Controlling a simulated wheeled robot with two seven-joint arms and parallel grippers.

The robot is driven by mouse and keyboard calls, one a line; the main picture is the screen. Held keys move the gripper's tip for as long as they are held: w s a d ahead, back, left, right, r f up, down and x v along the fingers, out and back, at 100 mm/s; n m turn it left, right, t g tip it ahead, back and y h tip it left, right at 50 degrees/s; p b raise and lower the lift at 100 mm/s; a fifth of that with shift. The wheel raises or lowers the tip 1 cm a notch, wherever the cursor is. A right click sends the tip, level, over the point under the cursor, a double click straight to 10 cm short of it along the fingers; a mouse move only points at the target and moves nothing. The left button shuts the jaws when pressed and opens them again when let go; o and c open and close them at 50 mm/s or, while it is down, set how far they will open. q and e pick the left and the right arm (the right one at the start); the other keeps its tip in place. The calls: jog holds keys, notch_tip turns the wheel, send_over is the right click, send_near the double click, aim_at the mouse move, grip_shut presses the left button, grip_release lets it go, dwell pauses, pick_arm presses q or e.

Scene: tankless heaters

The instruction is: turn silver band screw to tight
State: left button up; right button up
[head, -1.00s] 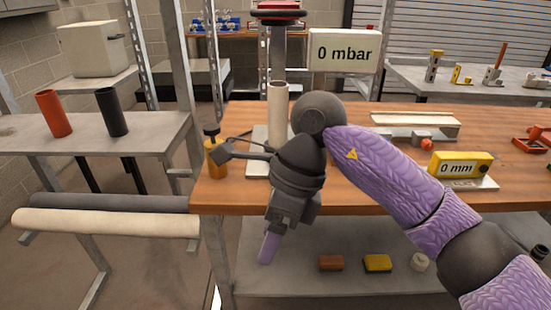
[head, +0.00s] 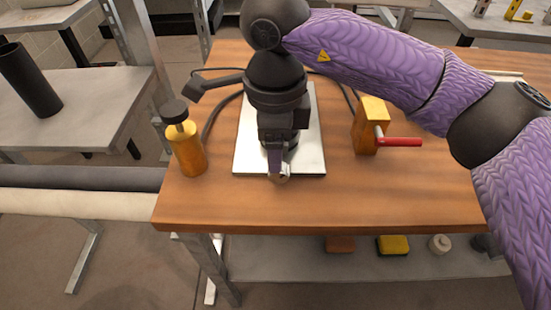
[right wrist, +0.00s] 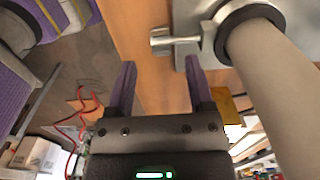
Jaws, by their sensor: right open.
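The silver band screw (right wrist: 172,40) sticks out sideways from a silver band around the dark collar (right wrist: 232,30) of a beige pipe (right wrist: 275,90) in the right wrist view. Its silver end (head: 282,177) shows at the front of the metal plate (head: 307,158) in the head view. My right gripper (right wrist: 162,82) is open and empty, and the screw lies just beyond its fingertips, between their directions. In the head view my right gripper (head: 277,168) points down at the screw, and my arm hides the pipe and most of the band. My left gripper is not in view.
A yellow bottle with a black knob (head: 187,148) stands left of the plate. A yellow block with a red lever (head: 372,125) stands to the right. Dark hoses run behind. The wooden table's (head: 400,195) front right is clear.

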notch_tip(320, 180, down, 6)
jog(key=shift+r+b, duration=0.15)
jog(key=shift+b, duration=0.5)
grip_shut()
